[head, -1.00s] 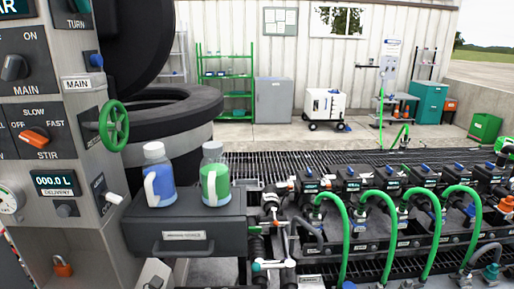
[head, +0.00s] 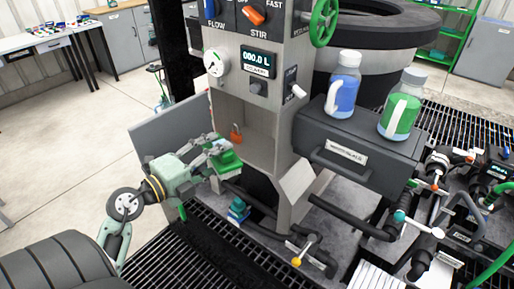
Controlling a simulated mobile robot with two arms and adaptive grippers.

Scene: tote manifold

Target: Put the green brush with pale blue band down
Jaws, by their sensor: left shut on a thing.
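The green brush (head: 229,162) is at my left gripper (head: 220,149), in front of the lower recess of the grey control column. My left gripper is shut on the brush; its fingers cover part of it. The pale blue band cannot be made out at this size. I cannot tell whether the brush touches a surface below it. My right gripper is not in view.
A blue and green item (head: 238,211) lies low on the grey base below the brush. An orange padlock (head: 236,133) hangs just behind. A drawer unit (head: 347,150) carries a blue bottle (head: 343,85) and a green bottle (head: 402,104). Dark grating (head: 205,240) lies in front.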

